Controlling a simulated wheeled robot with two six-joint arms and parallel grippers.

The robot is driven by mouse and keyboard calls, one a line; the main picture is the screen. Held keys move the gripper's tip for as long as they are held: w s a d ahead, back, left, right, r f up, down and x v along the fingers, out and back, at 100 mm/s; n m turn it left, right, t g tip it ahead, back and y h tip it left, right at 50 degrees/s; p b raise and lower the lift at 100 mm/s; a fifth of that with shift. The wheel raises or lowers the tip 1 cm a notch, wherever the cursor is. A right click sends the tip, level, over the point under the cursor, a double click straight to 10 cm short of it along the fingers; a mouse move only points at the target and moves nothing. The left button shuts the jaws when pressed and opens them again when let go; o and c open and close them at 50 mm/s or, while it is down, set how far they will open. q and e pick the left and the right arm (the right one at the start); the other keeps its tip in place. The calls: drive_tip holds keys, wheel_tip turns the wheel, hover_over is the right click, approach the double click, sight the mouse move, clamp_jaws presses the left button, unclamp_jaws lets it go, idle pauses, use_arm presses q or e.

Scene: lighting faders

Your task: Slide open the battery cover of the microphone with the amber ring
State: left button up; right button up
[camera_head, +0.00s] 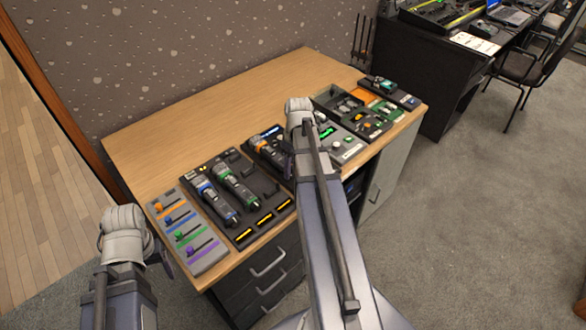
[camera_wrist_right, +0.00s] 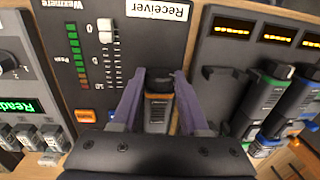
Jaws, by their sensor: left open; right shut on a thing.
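The microphone with the amber ring (camera_head: 264,142) lies on the dark receiver panel at the middle of the desk; my right arm hides its lower end. In the right wrist view a grey and black microphone body with a thin orange band (camera_wrist_right: 158,110) lies between the purple fingers of my right gripper (camera_wrist_right: 162,82), which is shut on it. Whether its battery cover has shifted cannot be told. My left gripper (camera_head: 163,262) is open and empty, off the front left of the desk, partly hidden by its wrist.
Microphones with a blue ring (camera_head: 208,193) and a green ring (camera_head: 233,184) lie in a dark rack to the left. A grey panel of coloured sliders (camera_head: 205,252) is at the desk's left end. A grey unit with a green display (camera_head: 327,131) stands right of my right arm. The desk's back is clear.

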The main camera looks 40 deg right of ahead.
drive_tip(key=shift+s, duration=0.15)
clamp_jaws()
drive_tip(key=shift+s+d, duration=0.15)
drive_tip(key=shift+s, duration=1.25)
drive_tip(key=shift+s+d, duration=0.1)
drive_tip(key=shift+s, duration=1.3)
drive_tip(key=o, duration=1.2)
unclamp_jaws()
drive_tip(key=shift+o, duration=0.2)
wheel_tip(320, 180, up, 8)
drive_tip(key=p, duration=0.7)
drive_tip(key=shift+d+f+p, duration=0.15)
drive_tip(key=shift+d+p, duration=0.2)
drive_tip(key=shift+p, duration=0.05)
